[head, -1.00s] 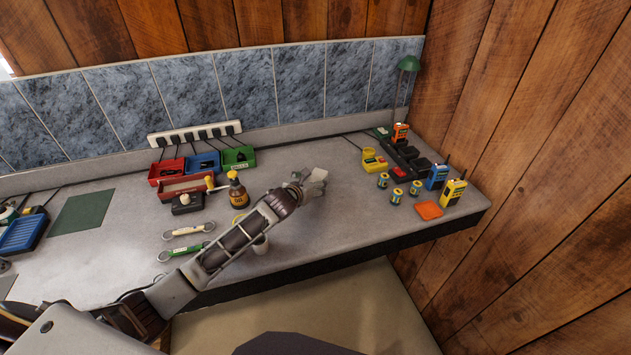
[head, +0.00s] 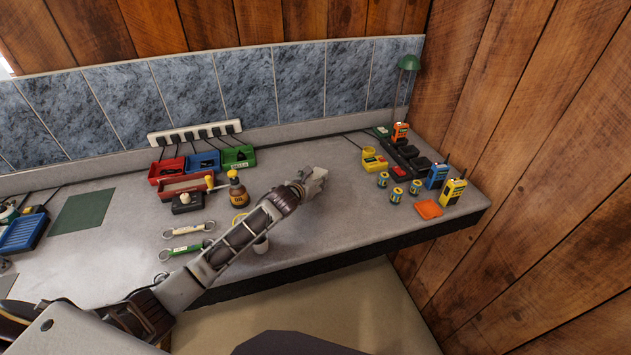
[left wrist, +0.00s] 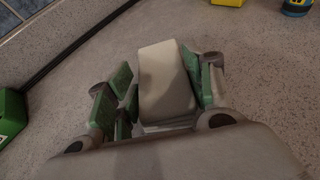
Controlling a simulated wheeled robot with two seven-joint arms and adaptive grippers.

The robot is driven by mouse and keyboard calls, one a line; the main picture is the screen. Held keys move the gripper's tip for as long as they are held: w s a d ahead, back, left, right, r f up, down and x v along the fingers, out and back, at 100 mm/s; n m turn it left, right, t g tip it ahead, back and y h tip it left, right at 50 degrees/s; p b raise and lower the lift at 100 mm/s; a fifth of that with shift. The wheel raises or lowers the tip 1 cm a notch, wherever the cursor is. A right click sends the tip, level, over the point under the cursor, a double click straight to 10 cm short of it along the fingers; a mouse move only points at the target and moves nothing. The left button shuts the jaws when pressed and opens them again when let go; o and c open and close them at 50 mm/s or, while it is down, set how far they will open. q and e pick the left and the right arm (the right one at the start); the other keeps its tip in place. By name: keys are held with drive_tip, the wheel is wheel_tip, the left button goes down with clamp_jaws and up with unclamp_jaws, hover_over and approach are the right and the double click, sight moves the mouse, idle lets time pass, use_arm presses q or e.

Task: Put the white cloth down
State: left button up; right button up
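The white cloth (left wrist: 166,82) shows in the left wrist view as a pale, folded, block-like piece between the green finger pads of my left gripper (left wrist: 164,92). The pads sit close against both its sides, and the gripper looks shut on it. In the head view the cloth (head: 317,174) is at the tip of my left gripper (head: 312,183), over the right half of the grey worktop (head: 345,215). I cannot tell whether the cloth touches the worktop. My right gripper is not in view.
Several small yellow-and-blue cans (head: 396,196), an orange square (head: 429,209) and radios (head: 453,191) stand to the right. Bare worktop lies in front of the cans.

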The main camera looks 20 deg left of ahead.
use_arm(q)
drive_tip(key=c, duration=0.5)
drive_tip(key=shift+r, duration=0.15)
drive_tip(key=shift+r+b, duration=0.3)
drive_tip(key=shift+r, duration=4.55)
